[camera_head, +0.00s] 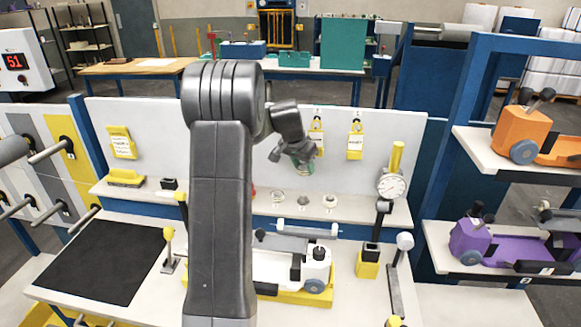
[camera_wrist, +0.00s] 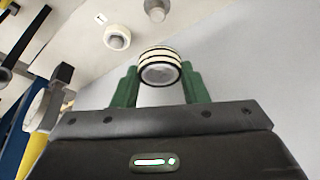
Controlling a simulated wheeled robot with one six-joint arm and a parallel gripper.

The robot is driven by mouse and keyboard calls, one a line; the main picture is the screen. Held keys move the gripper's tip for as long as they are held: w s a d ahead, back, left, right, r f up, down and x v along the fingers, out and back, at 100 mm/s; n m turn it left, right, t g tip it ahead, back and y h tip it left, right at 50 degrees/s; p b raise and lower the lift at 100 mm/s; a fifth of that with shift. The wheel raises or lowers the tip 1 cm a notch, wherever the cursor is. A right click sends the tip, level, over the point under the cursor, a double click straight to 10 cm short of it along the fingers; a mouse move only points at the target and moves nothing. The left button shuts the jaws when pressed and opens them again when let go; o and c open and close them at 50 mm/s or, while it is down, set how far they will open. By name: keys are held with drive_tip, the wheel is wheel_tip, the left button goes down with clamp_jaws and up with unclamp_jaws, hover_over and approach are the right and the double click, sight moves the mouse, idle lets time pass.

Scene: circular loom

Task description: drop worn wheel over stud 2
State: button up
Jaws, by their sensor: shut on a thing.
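My gripper (camera_wrist: 160,85) is shut on a small wheel (camera_wrist: 160,68) with cream and black bands and a grey middle, held between its green fingertips. In the head view my gripper (camera_head: 302,166) is above the back shelf; the wheel there is mostly hidden. In the wrist view, a grey stud (camera_wrist: 157,10) stands beyond the held wheel, apart from it, and a white ring with a grey middle (camera_wrist: 117,37) sits to its left. Small round pieces (camera_head: 303,203) and (camera_head: 330,202) stand on the shelf below the gripper. I cannot tell which one is stud 2.
A dial gauge on a stand (camera_head: 391,186) rises at the right end of the shelf (camera_head: 370,212). A white shuttle with a blue wheel (camera_head: 316,270) lies on the bench in front. Yellow tags (camera_head: 355,141) hang on the back panel. A black mat (camera_head: 100,262) is clear.

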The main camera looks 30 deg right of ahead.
drive_tip(key=b, duration=0.4)
hover_over(303, 194)
drive_tip(key=shift+s+a+f, duration=0.1)
drive_tip(key=shift+a+f, duration=0.05)
drive_tip(key=shift+f, duration=1.65)
drive_tip(key=shift+s+a+f, duration=0.1)
drive_tip(key=shift+f, duration=1.65)
drive_tip(key=shift+r, duration=0.1)
drive_tip(key=shift+f+b, duration=0.8)
drive_tip(key=shift+f, duration=0.25)
drive_tip(key=shift+f, duration=0.25)
drive_tip(key=shift+f+b, duration=0.9)
drive_tip(key=o, duration=1.2)
drive_tip(key=shift+c, duration=0.2)
drive_tip(key=shift+r, duration=0.15)
